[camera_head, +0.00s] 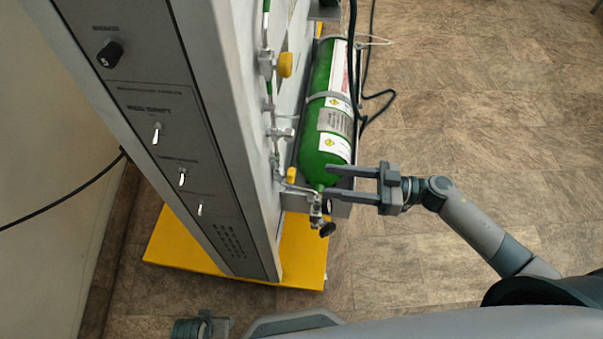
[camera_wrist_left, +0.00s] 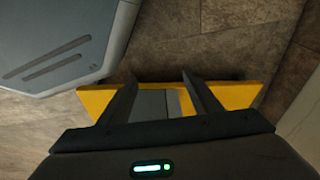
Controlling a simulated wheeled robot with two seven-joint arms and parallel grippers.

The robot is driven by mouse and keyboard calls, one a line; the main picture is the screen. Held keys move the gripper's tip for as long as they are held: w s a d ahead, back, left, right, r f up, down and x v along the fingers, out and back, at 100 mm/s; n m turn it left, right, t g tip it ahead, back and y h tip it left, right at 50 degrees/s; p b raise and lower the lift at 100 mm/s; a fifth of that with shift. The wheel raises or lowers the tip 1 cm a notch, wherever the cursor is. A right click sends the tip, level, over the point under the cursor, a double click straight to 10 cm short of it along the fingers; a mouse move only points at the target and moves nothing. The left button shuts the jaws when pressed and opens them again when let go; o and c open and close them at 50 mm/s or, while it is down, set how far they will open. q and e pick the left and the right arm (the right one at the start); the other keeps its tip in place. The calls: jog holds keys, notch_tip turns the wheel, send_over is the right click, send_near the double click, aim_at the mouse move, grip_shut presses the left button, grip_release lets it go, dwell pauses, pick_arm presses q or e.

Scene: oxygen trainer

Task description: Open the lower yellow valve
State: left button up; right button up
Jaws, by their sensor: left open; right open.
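The lower yellow valve (camera_head: 291,175) is a small yellow knob on the piping along the side of the grey cabinet, near the bottom end of the green cylinder. A larger yellow valve (camera_head: 285,64) sits higher on the same piping. My right gripper (camera_head: 332,183) is open, its two fingers pointing left at the cylinder's lower end. Its fingertips are a short way right of the lower valve, and I cannot tell whether they touch the cylinder. My left gripper (camera_wrist_left: 158,90) is open and empty in the left wrist view, above the yellow base.
The green cylinder (camera_head: 316,150) is strapped to the cabinet (camera_head: 226,120). A black knob (camera_head: 327,230) sits below its lower end. The yellow base (camera_head: 180,243) sticks out at floor level. A black cable hangs beside the cylinder. The tiled floor at right is clear.

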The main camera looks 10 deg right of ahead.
aim_at(291, 175)
jog(key=x, duration=0.8)
jog(key=shift+a+p, duration=0.3)
jog(key=shift+p, duration=0.1)
jog(key=shift+w, duration=0.1)
jog(key=c, duration=1.1)
pick_arm(q)
jog(key=shift+s+a+f, duration=0.1)
jog(key=shift+s+f, duration=0.15)
jog(key=shift+f, duration=0.4)
jog(key=shift+s+a+f, duration=0.1)
jog(key=shift+s+f, duration=0.15)
jog(key=shift+f, duration=0.35)
pick_arm(e)
jog(key=shift+o, duration=0.2)
